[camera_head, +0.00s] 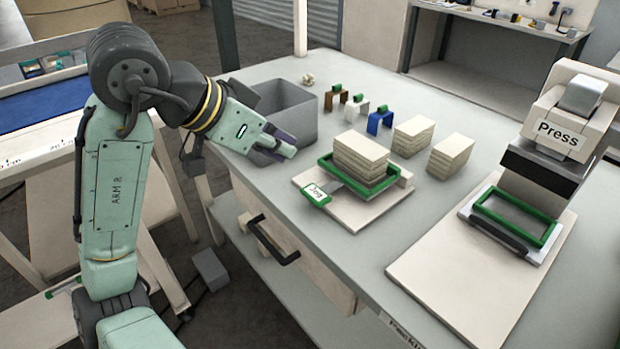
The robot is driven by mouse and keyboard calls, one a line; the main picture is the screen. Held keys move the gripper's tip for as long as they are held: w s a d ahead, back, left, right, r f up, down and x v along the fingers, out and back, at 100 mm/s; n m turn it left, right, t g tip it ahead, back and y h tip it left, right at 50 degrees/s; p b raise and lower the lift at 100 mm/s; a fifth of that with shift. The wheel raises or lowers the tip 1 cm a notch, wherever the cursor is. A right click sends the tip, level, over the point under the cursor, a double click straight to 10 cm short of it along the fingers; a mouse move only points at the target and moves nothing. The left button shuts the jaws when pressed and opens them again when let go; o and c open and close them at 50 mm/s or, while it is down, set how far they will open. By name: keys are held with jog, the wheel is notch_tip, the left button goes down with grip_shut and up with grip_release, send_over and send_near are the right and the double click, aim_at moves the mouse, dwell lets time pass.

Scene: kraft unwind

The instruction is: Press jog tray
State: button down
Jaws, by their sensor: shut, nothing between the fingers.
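The jog tray (324,166) is a green-rimmed frame on a white base plate near the middle of the table. A stack of cream sheets (361,146) stands in it. A green tab labelled "Jog" (316,194) sticks out at its front left. The press (556,135) stands at the right, with an empty-looking green-rimmed frame (487,220) at its foot. My gripper (285,150) is shut and empty, left of the jog tray and in front of the grey bin. It is apart from the "Jog" tab. Its fingertips are small and dark in this view.
A grey open bin (286,106) stands behind my gripper. Brown, white and blue clips (379,122) with green tops stand behind the tray. Two more sheet stacks (451,156) stand right of it. A drawer with a black handle (272,243) is below the table edge.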

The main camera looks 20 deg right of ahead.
jog(key=p, duration=0.2)
send_over(318, 195)
jog(key=a, duration=0.1)
jog(key=f, duration=0.6)
jog(key=shift+s+a+f, duration=0.1)
jog(key=shift+s+f, duration=0.15)
jog(key=shift+f, duration=0.05)
notch_tip(318, 195, down, 4)
jog(key=shift+w+r, duration=0.1)
jog(key=shift+r, duration=0.15)
jog(key=shift+d+f, duration=0.2)
jog(key=shift+f, duration=0.3)
jog(key=shift+f+h+b, duration=0.3)
jog(key=shift+f+b, duration=0.35)
jog(key=shift+b, duration=0.1)
jog(key=f+h+b, duration=0.1)
jog(key=b, duration=0.1)
jog(key=t+h+b, duration=0.1)
jog(key=b, duration=0.1)
jog(key=shift+a+f, duration=0.2)
jog(key=shift+f, duration=0.2)
